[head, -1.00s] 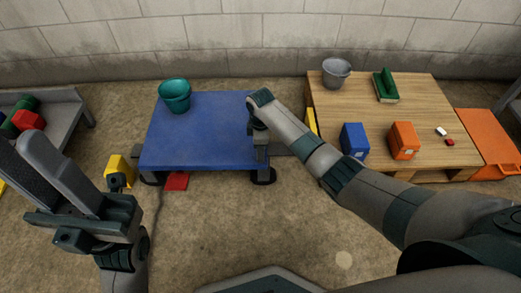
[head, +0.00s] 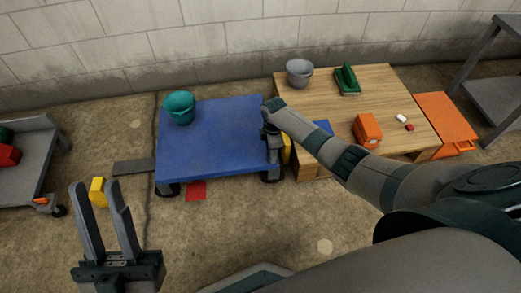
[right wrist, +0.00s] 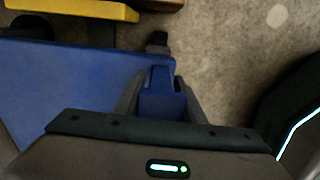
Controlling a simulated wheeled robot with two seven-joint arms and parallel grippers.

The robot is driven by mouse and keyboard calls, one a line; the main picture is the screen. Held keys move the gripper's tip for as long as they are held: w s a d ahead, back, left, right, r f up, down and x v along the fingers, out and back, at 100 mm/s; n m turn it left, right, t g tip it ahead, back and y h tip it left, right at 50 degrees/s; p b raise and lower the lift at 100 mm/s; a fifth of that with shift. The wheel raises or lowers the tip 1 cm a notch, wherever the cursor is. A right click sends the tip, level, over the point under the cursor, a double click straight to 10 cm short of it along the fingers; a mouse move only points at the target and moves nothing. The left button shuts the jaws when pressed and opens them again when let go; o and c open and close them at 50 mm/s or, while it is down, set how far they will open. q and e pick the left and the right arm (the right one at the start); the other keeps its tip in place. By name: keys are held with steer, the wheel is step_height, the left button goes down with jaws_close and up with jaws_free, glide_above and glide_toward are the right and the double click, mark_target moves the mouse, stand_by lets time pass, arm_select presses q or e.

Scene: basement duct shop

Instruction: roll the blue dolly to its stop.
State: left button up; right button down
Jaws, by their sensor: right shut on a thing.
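The blue dolly (head: 215,140) stands on the concrete floor, a teal bucket (head: 180,107) on its far left corner. A yellow stop (head: 286,150) stands at its right side, partly hidden by my right arm. In the right wrist view a narrow gap shows between the deck (right wrist: 60,85) and the yellow piece (right wrist: 80,8); whether anything touches lower down I cannot tell. My right gripper (right wrist: 160,85) is shut on the dolly's blue handle post (right wrist: 160,100) at its right edge. My left gripper (head: 97,187) is open and empty, over the floor at front left.
A wooden platform (head: 345,85) right of the dolly carries a grey bucket (head: 299,72), a green item (head: 347,80) and an orange box (head: 367,129). A red piece (head: 196,190) lies at the dolly's front. A yellow block (head: 98,192) and grey cart (head: 40,150) are left.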

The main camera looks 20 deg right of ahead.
steer(key=shift+d, duration=0.3)
steer(key=c, duration=1.5)
jaws_free()
steer(key=shift+s+d, duration=0.1)
steer(key=shift+r, duration=0.1)
